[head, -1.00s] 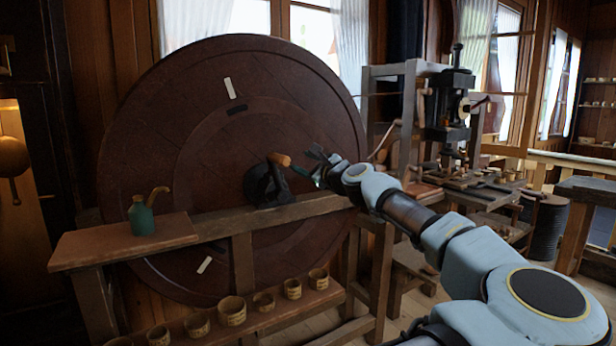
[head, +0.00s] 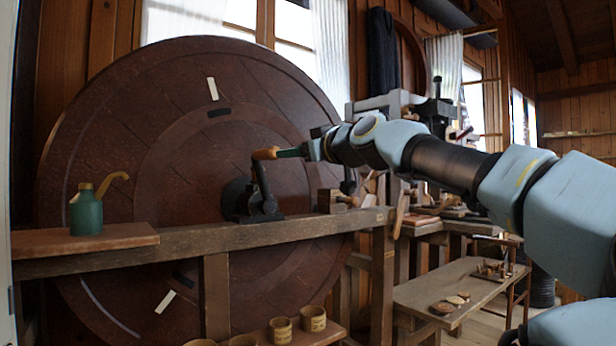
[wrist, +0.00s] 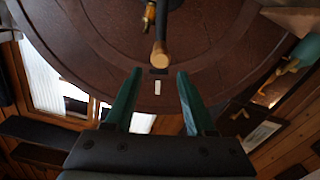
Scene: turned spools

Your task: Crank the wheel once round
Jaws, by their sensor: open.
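The wheel (head: 130,130) is a large dark brown upright disc with white and black marks on its face, behind a wooden beam. Its dark crank arm (head: 262,180) points up from a black hub (head: 250,203) and ends in a light wooden handle (head: 265,153). My gripper (head: 280,152) has green fingers and is at the right of the handle. In the wrist view, my gripper (wrist: 160,72) is open, and the handle (wrist: 158,55) lies just ahead of the gap between the fingertips. Whether the fingers touch it cannot be told.
A green oil can (head: 86,212) stands on a board (head: 90,240) at left. The beam (head: 330,225) runs below the crank. Several small wooden cups (head: 280,330) sit on a low shelf. A bench (head: 440,290) and a machine (head: 435,110) are at right.

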